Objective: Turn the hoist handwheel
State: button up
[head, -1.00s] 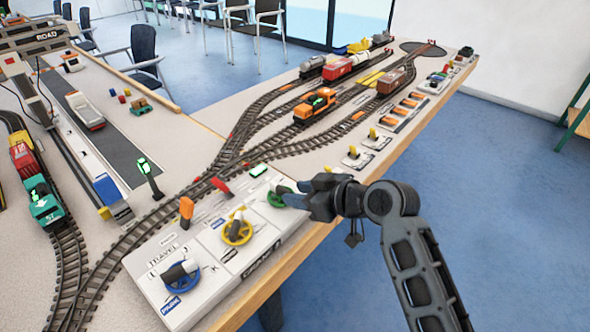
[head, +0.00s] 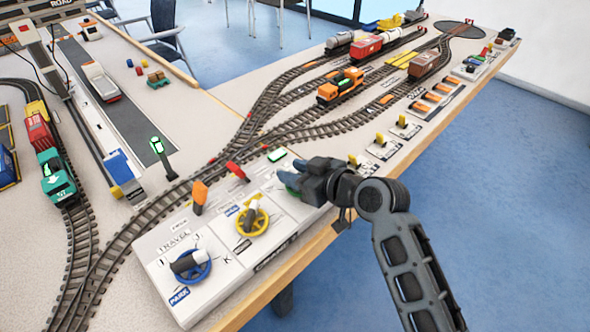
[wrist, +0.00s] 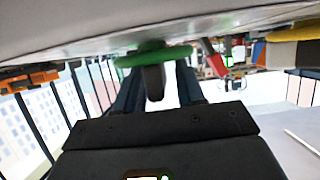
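A white control panel (head: 212,262) at the table's near edge carries three handwheels: blue (head: 190,266) beside the TRAVEL label, yellow (head: 252,222) in the middle, and green (head: 289,190) at the far end. I cannot read which is labelled hoist. My gripper (head: 297,174) is over the green wheel and hides most of it in the head view. In the wrist view the green wheel (wrist: 150,55) shows edge-on, with its dark crank knob (wrist: 154,82) between my two fingers (wrist: 157,88). The fingers are open, with gaps visible on both sides of the knob.
An orange lever (head: 199,196) and a red lever (head: 236,170) stand along the panel's back edge. A green-lit signal post (head: 160,150) and model tracks with trains lie behind. Yellow levers (head: 379,139) line the table edge farther right. Open floor lies to the right.

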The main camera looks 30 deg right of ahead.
jog(key=shift+w, duration=0.1)
jog(key=shift+c, duration=0.4)
grip_shut()
